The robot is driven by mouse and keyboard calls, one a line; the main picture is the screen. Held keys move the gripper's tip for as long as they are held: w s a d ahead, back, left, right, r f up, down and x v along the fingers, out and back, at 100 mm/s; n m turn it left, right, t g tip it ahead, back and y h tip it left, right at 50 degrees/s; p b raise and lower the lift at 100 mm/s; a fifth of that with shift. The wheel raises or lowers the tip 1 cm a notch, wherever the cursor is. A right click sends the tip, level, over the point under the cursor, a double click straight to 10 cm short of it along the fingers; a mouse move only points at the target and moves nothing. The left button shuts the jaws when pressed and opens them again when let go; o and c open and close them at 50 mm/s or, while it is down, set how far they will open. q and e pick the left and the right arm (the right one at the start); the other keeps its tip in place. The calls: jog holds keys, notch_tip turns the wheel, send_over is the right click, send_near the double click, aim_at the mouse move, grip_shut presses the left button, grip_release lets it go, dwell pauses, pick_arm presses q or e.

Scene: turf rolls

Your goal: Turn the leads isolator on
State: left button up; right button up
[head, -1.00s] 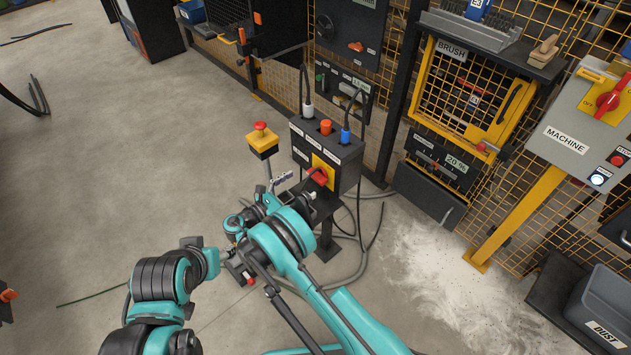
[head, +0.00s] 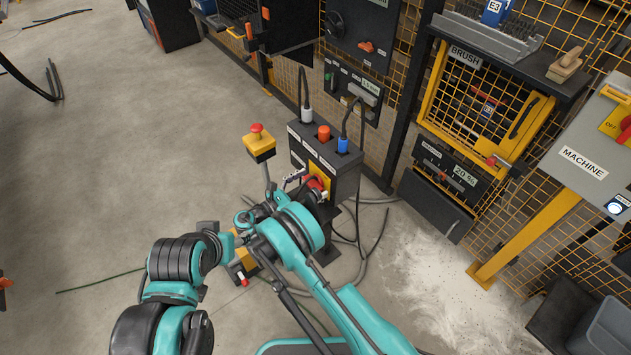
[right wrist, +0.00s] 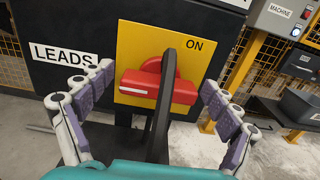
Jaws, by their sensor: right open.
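The leads isolator is a red rotary handle (right wrist: 135,86) on a yellow plate (right wrist: 135,42), on the front of a dark box. The handle lies roughly level, and the word ON is printed at the plate's upper right. A white LEADS label (right wrist: 62,55) is to its left. My right gripper (right wrist: 158,80) is open, its purple-padded fingers to the left and right of the handle, with no clear contact. A black upright strip hides part of the handle. In the head view the right gripper (head: 308,187) partly covers the red handle (head: 316,182). My left gripper is not visible.
Plugged leads and an orange knob (head: 323,132) top the box. Cables lie on the floor behind. The machine panel (head: 590,150) is at the right; open floor lies left.

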jog(key=c, duration=1.2)
jog(key=shift+o, duration=0.2)
jog(key=shift+m, duration=0.3)
jog(key=m, duration=0.9)
jog(key=shift+s+d, duration=0.1)
jog(key=m, duration=0.4)
jog(key=shift+f, duration=0.1)
jog(key=shift+s+f+m, duration=0.1)
jog(key=shift+m, duration=2)
jog(key=shift+d, duration=0.1)
